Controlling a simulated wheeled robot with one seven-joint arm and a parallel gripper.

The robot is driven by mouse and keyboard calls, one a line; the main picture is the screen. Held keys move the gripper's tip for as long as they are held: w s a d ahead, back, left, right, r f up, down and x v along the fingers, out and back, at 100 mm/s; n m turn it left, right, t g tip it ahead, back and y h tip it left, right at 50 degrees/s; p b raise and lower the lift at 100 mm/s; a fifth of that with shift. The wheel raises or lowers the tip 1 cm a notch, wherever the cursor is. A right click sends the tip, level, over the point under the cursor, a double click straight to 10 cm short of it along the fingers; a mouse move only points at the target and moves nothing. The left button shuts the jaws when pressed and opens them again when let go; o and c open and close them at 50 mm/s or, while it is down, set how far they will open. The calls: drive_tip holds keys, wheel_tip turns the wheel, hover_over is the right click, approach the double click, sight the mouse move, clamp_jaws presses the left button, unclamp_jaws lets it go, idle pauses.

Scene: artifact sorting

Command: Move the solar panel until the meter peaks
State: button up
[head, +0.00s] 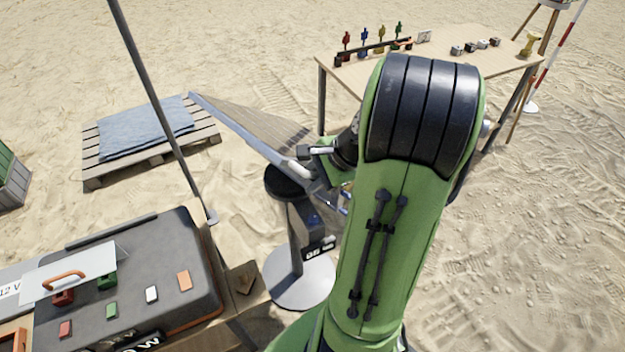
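The solar panel (250,127) is tilted on a post stand with a black top (287,182) and a round grey base (300,287). I see its brownish face at a steep angle and its pale frame edge running from upper left to lower right. My gripper (318,152) is at the panel's right end, close to the frame, partly hidden by my green arm. I cannot tell whether its fingers hold the edge. A small dark label with white marks (320,248) is on the stand.
A grey case (185,262) with coloured blocks and a clear lid lies at lower left. A thin pole (160,105) rises behind it. A pallet with a blue cloth (150,130) is at left. A wooden table (345,75) stands behind my arm. Open sand lies right.

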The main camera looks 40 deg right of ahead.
clamp_jaws()
drive_tip(key=a+f+h+b, duration=0.1)
drive_tip(key=f+b, duration=0.1)
drive_tip(key=shift+s+a+h+b, duration=0.1)
drive_tip(key=shift+a+h+b, duration=0.25)
drive_tip(key=shift+h+b, duration=0.05)
unclamp_jaws()
